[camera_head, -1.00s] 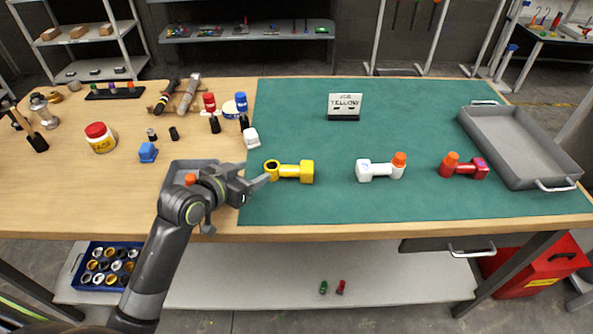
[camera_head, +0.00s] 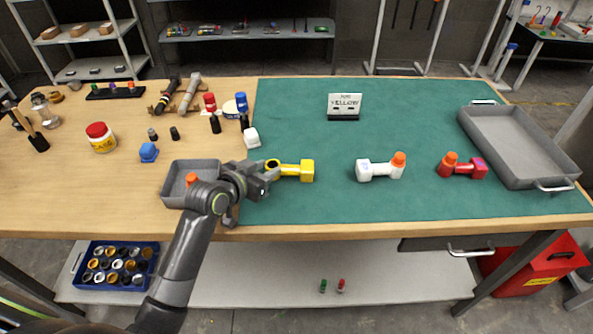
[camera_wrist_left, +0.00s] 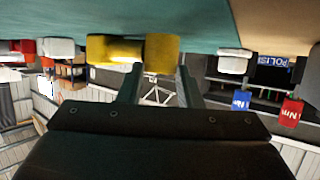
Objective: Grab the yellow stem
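The yellow stem (camera_head: 297,170) lies on the green mat, with a ring-like end at left and a blocky end at right. In the left wrist view the yellow stem (camera_wrist_left: 120,50) shows beyond the fingertips, mostly to their left. My left gripper (camera_head: 269,177) is close to the stem's ring end in the head view, partly covering it; I cannot tell whether they touch. In the left wrist view the two fingers of my left gripper (camera_wrist_left: 158,72) stand apart with nothing between them. My right gripper is not in view.
A white stem (camera_head: 376,171) and a red stem (camera_head: 462,167) lie to the right on the mat. A sign reading "YELLOW" (camera_head: 345,106) stands behind. A grey bin (camera_head: 172,188) is beside my left arm. A large grey tray (camera_head: 522,145) sits at right.

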